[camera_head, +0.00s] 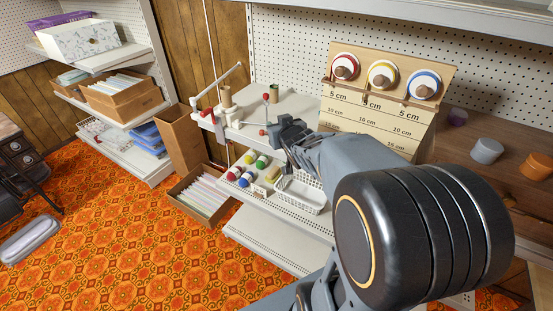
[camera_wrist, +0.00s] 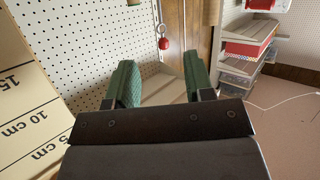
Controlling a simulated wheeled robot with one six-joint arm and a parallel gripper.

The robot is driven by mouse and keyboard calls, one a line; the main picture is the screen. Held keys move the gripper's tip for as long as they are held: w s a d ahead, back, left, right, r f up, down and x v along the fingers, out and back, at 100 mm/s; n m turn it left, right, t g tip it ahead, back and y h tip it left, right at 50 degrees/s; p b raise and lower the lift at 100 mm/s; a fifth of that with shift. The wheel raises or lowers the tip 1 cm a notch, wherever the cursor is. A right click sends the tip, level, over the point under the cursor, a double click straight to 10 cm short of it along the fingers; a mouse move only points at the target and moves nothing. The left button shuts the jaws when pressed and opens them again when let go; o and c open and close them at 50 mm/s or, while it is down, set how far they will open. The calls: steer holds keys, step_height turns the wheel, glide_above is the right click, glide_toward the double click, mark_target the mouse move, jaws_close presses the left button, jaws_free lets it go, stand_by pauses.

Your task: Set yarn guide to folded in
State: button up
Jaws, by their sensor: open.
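What looks like the yarn guide, a thin white arm (camera_head: 222,84), slants up to the right from white fittings at the shelf's left end. I cannot tell for sure that it is the guide. A red ball on a thin stem (camera_head: 266,98) stands on the same shelf; a red ball also shows in the wrist view (camera_wrist: 163,44), above and between my fingers. My gripper (camera_head: 284,134) is over the shelf's front part, right of the white arm. In the wrist view my gripper (camera_wrist: 160,78) is open, its green-padded fingers apart with nothing between them.
A white basket (camera_head: 301,192) and several yarn balls sit on the shelf below. A brown spool (camera_head: 226,96) and a dark green spool (camera_head: 274,93) stand on the upper shelf (camera_head: 300,107). Pegboard closes the back.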

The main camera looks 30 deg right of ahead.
steer(key=s+a+f+g, duration=0.3)
steer(key=s+a+g, duration=0.2)
steer(key=s, duration=0.4)
steer(key=shift+s+a+g+p, duration=0.2)
steer(key=shift+a+g+p, duration=0.1)
steer(key=shift+g, duration=0.2)
